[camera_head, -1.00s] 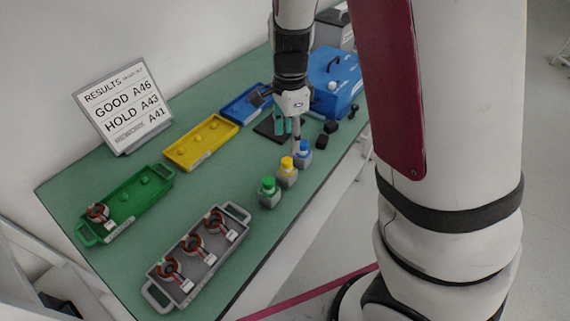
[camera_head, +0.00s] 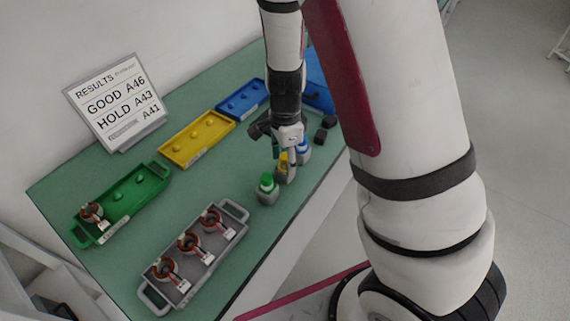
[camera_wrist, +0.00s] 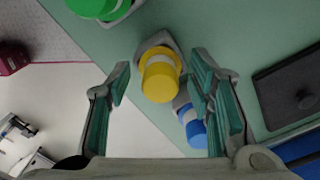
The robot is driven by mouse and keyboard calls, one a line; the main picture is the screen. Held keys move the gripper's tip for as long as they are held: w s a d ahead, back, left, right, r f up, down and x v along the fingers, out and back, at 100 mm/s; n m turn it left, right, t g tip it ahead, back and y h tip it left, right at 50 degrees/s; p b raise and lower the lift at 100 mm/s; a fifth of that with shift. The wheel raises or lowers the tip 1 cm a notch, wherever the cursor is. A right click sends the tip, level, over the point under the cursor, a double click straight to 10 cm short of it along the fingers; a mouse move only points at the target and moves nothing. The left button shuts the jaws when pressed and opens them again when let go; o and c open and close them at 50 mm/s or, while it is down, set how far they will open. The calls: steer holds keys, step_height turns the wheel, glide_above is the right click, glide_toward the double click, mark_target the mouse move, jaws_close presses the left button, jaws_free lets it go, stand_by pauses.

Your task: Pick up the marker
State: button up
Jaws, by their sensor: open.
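Three small grey bottles with coloured caps, which look like the markers, stand in a row near the table's front edge. The green-capped one (camera_head: 267,187) is nearest, the yellow-capped one (camera_head: 282,160) in the middle and the blue-capped one (camera_head: 304,147) farthest. My gripper (camera_head: 285,152) points down over the yellow one and partly hides it. In the wrist view, the yellow-capped marker (camera_wrist: 160,80) lies between my open fingers, with no clear contact. The blue-capped marker (camera_wrist: 192,125) is close by the right finger, partly behind it. The green-capped marker (camera_wrist: 100,8) is at the top edge.
A grey tray (camera_head: 236,207) with three copper-wound stators lies at the front. A green tray (camera_head: 160,174) holds one stator. Yellow (camera_head: 212,156) and blue (camera_head: 262,90) trays look empty. A results sign (camera_head: 158,128) stands at the back. Black blocks (camera_head: 328,122) lie beyond the markers.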

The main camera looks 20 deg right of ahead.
steer(key=shift+c, duration=0.3)
steer(key=c, duration=1)
jaws_close()
